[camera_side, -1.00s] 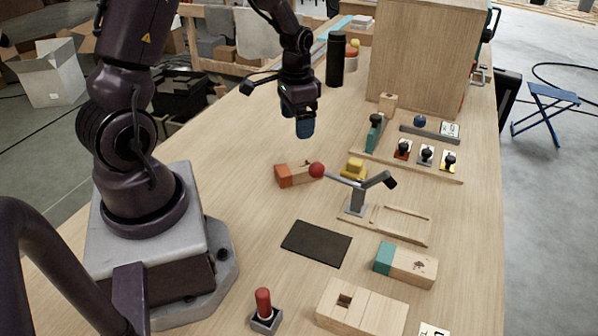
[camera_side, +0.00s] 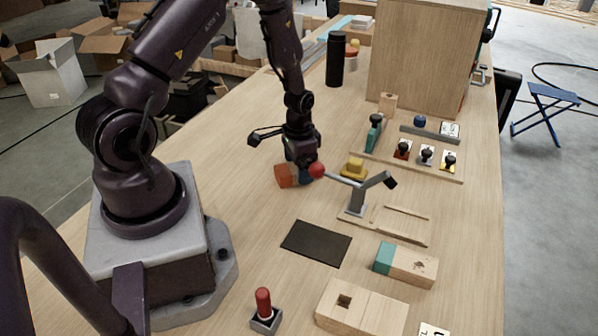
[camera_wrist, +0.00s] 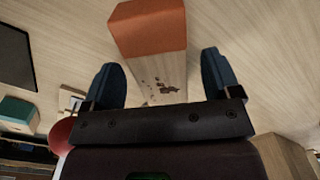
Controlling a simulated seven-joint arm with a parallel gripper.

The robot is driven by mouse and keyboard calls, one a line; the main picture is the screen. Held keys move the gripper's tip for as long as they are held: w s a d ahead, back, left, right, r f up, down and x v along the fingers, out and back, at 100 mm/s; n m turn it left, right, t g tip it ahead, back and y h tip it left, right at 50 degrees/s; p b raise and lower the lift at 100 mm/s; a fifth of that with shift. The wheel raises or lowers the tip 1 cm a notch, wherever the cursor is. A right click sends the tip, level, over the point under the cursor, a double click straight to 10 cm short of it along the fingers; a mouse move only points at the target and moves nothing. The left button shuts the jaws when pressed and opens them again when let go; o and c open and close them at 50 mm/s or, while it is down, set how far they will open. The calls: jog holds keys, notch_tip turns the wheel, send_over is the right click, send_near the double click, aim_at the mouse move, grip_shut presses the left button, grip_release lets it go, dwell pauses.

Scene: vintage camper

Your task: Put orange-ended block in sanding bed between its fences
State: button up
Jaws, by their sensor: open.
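The orange-ended block (camera_side: 284,176) lies on the table, its orange end toward my base. In the wrist view the block (camera_wrist: 150,30) runs between the fingers, with dark marks on its wooden part. My gripper (camera_side: 303,172) is low over the block's wooden part. In the wrist view my gripper (camera_wrist: 163,80) is open, one blue finger on each side of the block, with gaps visible. The likely sanding bed is the wooden base with thin fences (camera_side: 398,224), right of the block, beside a grey stand; it looks empty.
A lever with a red ball (camera_side: 316,170) stands close to my gripper. A yellow piece (camera_side: 354,168) is behind it. A teal-ended block (camera_side: 405,262), a dark mat (camera_side: 316,243) and a red-handled switch (camera_side: 264,305) lie nearer the camera.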

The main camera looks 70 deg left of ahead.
jog(key=shift+f, duration=0.1)
jog(key=shift+c, duration=0.5)
jog(key=c, duration=1)
